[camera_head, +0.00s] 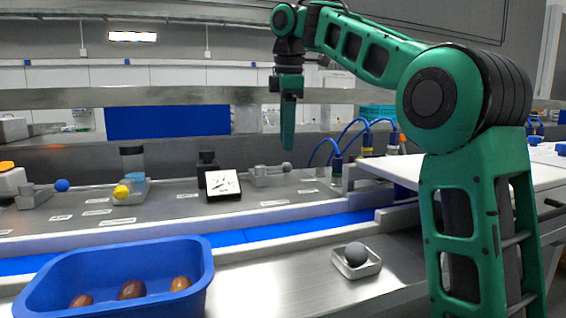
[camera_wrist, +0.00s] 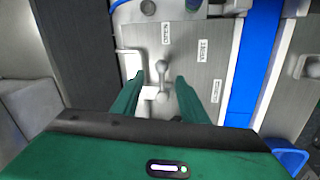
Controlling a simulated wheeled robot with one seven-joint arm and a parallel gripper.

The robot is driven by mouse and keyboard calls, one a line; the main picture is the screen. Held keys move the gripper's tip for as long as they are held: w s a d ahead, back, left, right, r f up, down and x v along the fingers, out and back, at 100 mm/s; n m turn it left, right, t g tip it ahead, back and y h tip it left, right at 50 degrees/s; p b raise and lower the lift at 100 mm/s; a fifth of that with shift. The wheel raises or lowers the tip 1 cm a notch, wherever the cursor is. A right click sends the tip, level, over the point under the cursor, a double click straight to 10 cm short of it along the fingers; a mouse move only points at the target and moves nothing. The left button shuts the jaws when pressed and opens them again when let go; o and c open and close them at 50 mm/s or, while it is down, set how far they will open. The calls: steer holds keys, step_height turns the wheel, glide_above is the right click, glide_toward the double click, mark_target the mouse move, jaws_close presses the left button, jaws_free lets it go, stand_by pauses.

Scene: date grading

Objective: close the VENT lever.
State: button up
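The grey VENT lever (camera_head: 270,173) with its ball knob stands on the metal panel below my gripper (camera_head: 287,148) in the head view. In the wrist view the lever (camera_wrist: 162,80) shows between the two green fingers of my gripper (camera_wrist: 158,85), which are apart. Its knob lies toward the OPEN label (camera_wrist: 166,33). The VENT label (camera_wrist: 202,50) and a label that seems to read CLOSED (camera_wrist: 216,90) lie to its right. I see no contact between fingers and lever.
Levers with yellow (camera_head: 121,191) and blue (camera_head: 62,185) knobs are further left. Blue cables (camera_head: 350,130) rise at the right. In front are a blue belt (camera_head: 290,228), a blue bin (camera_head: 115,262) with dates and a small tray (camera_head: 372,268).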

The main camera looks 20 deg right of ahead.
steer(key=shift+w+d+f, duration=0.1)
steer(key=shift+w+f, duration=0.1)
steer(key=shift+f, duration=0.95)
steer(key=shift+w+d+f, duration=0.1)
steer(key=shift+w+f, duration=0.1)
steer(key=shift+f, duration=0.9)
steer(key=shift+w+f, duration=0.2)
steer(key=shift+f, duration=0.95)
jaws_close()
